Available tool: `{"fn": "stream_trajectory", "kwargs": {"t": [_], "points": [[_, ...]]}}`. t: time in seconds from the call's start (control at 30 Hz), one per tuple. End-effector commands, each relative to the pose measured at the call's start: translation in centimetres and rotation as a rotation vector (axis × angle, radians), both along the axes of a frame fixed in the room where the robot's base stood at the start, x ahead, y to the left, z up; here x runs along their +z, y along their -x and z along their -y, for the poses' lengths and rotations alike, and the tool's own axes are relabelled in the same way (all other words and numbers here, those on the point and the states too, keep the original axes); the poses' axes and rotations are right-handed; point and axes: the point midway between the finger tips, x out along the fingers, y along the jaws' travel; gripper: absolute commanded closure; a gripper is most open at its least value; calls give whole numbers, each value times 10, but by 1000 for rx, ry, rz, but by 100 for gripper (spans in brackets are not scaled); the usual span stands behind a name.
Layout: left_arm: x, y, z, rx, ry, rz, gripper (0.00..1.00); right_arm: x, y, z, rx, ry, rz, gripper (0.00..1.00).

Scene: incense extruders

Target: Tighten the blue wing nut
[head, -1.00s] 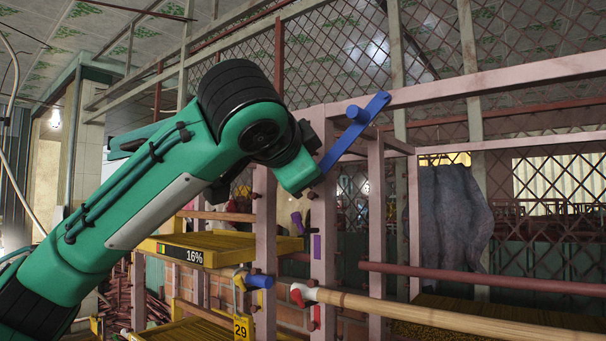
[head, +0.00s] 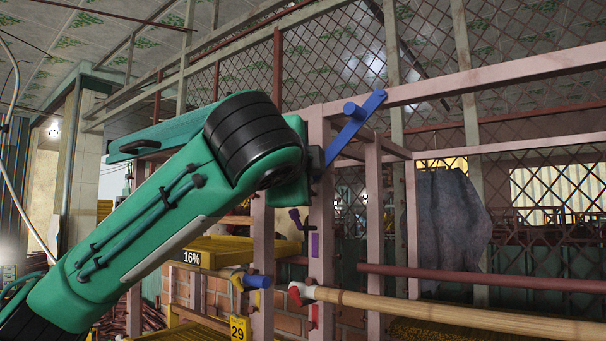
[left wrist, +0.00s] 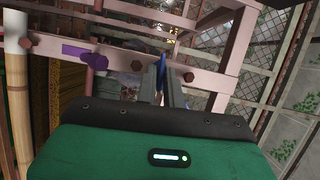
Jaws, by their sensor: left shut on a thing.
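The blue wing nut (head: 360,121) is a long flat blue bar with a round hub near its middle, mounted high on a pink frame post. It slants from lower left to upper right. My left gripper (head: 319,163) is at the bar's lower left end, its fingertips partly hidden by the wrist. In the left wrist view, my two left fingers (left wrist: 163,84) are close together with a thin strip of the blue wing nut (left wrist: 162,62) between them. My right gripper is not in view.
The pink post (head: 320,220) carries a purple tab (head: 314,245). A pale wooden pole (head: 430,312) and a dark red bar (head: 450,271) run to the right below. A yellow tray marked 16% (head: 222,250) is behind my left arm.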

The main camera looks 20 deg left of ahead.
Motion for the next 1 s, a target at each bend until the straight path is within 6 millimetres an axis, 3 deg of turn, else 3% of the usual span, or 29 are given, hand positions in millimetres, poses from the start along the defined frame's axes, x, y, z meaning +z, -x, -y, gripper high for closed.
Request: {"fn": "stream_trajectory", "kwargs": {"t": [0.4, 0.43, 0.53, 0.87, 1.0], "points": [[0, 0, 0, -1, -7, 3, 100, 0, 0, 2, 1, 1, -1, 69], [0, 0, 0, -1, -7, 3, 89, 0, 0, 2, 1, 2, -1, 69], [0, 0, 0, -1, -7, 3, 69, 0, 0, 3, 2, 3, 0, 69], [-1, 2, 0, -1, -7, 3, 69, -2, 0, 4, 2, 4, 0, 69], [-2, 17, 2, -2, -7, 6, 69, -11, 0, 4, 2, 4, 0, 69]]}}
